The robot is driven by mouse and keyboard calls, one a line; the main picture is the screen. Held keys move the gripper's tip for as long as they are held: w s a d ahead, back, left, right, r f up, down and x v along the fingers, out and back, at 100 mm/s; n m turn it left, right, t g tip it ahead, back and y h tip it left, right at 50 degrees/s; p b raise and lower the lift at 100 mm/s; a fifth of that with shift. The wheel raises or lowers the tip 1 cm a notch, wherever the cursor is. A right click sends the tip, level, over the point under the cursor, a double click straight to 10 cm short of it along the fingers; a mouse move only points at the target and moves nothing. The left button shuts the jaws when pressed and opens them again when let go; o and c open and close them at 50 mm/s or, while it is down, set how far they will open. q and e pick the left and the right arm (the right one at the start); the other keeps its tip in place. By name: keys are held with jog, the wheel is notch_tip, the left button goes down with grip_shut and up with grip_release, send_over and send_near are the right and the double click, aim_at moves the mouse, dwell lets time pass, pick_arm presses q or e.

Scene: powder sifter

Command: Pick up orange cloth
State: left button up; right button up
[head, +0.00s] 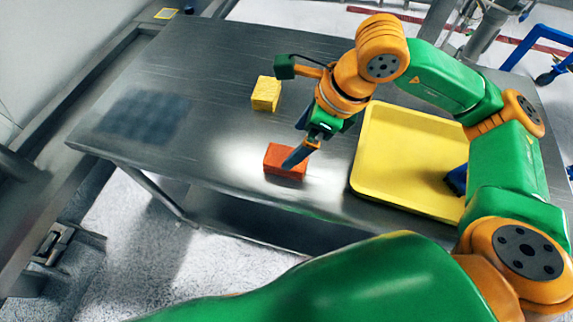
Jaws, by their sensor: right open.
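The orange cloth (272,158) is a folded, block-like orange-red piece lying on the metal table near its front edge. My right gripper (295,160) reaches down over the cloth, with its dark fingers at the cloth's upper right part. The gripper is open. Whether the fingers touch the cloth cannot be told, and part of the cloth is hidden behind them. My left gripper is not in view.
A yellow sponge-like block (266,93) sits on the metal table (215,65) behind the cloth. A yellow tray (400,160) lies to the right, partly behind my right arm. A dark grey patch (145,115) is at the left. The table's left-middle is clear.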

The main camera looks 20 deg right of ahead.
aim_at(286, 157)
jog(key=shift+w+a+f+p, duration=0.15)
jog(key=shift+f+p, duration=0.15)
jog(key=shift+f, duration=0.15)
jog(key=x, duration=0.1)
jog(key=p+x, duration=0.1)
jog(key=x, duration=0.3)
jog(key=shift+s+f+p, duration=0.3)
jog(key=shift+p, duration=0.05)
jog(key=shift+w+a+f, duration=0.1)
jog(key=shift+f, duration=0.1)
jog(key=c, duration=1.5)
jog(key=shift+w+r+b, duration=0.1)
jog(key=shift+r+b, duration=0.9)
jog(key=shift+r, duration=0.45)
jog(key=shift+c, duration=0.2)
jog(key=s+a+r+b, duration=0.2)
jog(key=s+a+r, duration=0.7)
jog(key=a+r, duration=0.1)
jog(key=shift+s, duration=0.35)
jog(key=shift+a+r, duration=0.1)
jog(key=shift+a, duration=0.05)
